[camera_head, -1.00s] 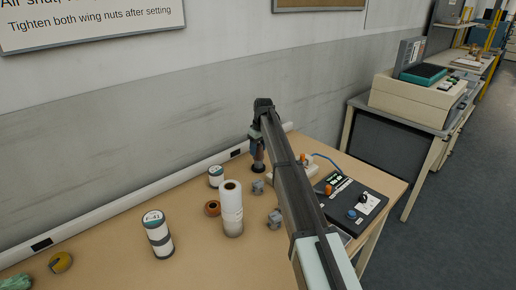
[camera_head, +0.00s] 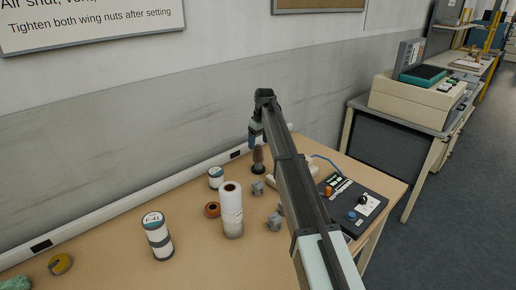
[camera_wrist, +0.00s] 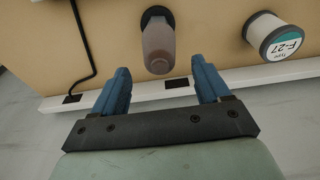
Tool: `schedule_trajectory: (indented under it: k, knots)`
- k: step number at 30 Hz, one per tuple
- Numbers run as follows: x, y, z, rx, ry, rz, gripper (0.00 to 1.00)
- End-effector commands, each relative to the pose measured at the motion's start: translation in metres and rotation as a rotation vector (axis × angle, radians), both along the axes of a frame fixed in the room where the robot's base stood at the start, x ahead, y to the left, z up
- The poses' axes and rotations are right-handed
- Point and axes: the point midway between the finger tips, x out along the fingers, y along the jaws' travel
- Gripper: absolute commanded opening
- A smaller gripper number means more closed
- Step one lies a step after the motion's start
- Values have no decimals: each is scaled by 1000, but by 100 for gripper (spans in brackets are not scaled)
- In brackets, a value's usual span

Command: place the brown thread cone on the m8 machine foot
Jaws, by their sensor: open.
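The brown thread cone (camera_head: 258,154) stands upright near the back of the table, its lower end at a dark round base that looks like the machine foot (camera_head: 258,169). In the wrist view the cone (camera_wrist: 158,48) is just beyond the fingertips, with the black foot (camera_wrist: 158,13) partly showing behind it. The exact contact between cone and foot is hidden. My gripper (camera_head: 254,144) is above the cone, open and empty. In the wrist view its blue fingers (camera_wrist: 160,76) are spread apart, with a gap between them and the cone.
A white labelled spool (camera_head: 216,178), a tall white roll (camera_head: 231,205), a brown ring (camera_head: 212,210) and grey metal pieces (camera_head: 258,188) stand left and in front. A banded can (camera_head: 158,238) is farther left. A control box (camera_head: 352,204) is right of my arm. A wall trunking runs behind.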

Motion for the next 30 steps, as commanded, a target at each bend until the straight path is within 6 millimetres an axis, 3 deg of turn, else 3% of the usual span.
schedule_trajectory:
  k: [6, 12, 18, 30]
  knots:
    - [-4, -4, 41, 1, -2, 0, 76]
    - [-6, -7, 64, 1, -1, 0, 76]
    - [-8, -8, 73, 0, 0, 0, 76]
    - [-8, -8, 74, 0, 0, 0, 76]
